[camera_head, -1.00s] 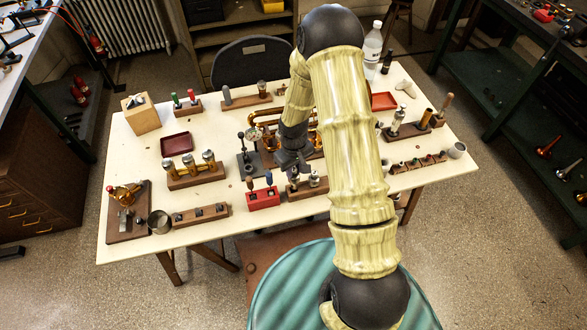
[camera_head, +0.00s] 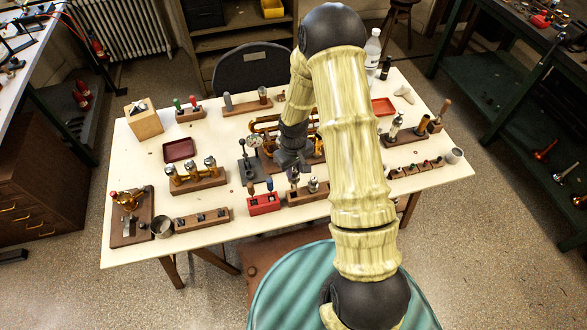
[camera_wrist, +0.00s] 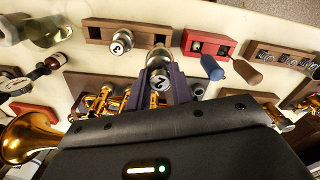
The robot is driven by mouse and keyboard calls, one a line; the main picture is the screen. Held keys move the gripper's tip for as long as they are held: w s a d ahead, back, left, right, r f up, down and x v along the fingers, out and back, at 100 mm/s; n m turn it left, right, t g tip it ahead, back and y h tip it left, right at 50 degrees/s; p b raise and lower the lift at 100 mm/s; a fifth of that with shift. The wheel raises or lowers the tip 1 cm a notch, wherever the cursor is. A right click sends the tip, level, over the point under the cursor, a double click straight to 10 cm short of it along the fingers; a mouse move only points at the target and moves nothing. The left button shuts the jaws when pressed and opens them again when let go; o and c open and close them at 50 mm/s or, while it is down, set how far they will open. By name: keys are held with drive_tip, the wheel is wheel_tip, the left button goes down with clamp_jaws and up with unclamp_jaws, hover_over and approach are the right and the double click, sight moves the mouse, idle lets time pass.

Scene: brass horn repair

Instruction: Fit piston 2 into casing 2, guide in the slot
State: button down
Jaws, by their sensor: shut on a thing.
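My gripper (camera_head: 293,166) is shut on a silver piston (camera_head: 294,179) above the left part of a wooden rack (camera_head: 307,194). Another numbered piston (camera_wrist: 122,40) stands in this rack. The brass horn (camera_head: 266,124) lies behind my gripper, partly hidden by my arm; its bell (camera_wrist: 28,138) shows in the wrist view. Casing 2 and its slot cannot be made out.
A red block (camera_head: 263,205) with two handled tools stands just left of the rack. A dial gauge stand (camera_head: 250,160) is close left of my gripper. A wooden rack with several brass-and-silver parts (camera_head: 198,183) stands further left. A dark red tray (camera_head: 179,150) is empty.

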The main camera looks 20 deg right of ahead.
drive_tip(key=shift+r+p, duration=0.55)
drive_tip(key=shift+r, duration=0.3)
drive_tip(key=shift+w, duration=0.1)
drive_tip(key=w+m+b, duration=0.1)
drive_tip(key=w+m, duration=0.3)
drive_tip(key=shift+w, duration=0.15)
idle(0.3)
drive_tip(key=shift+r, duration=0.1)
drive_tip(key=shift+d, duration=0.15)
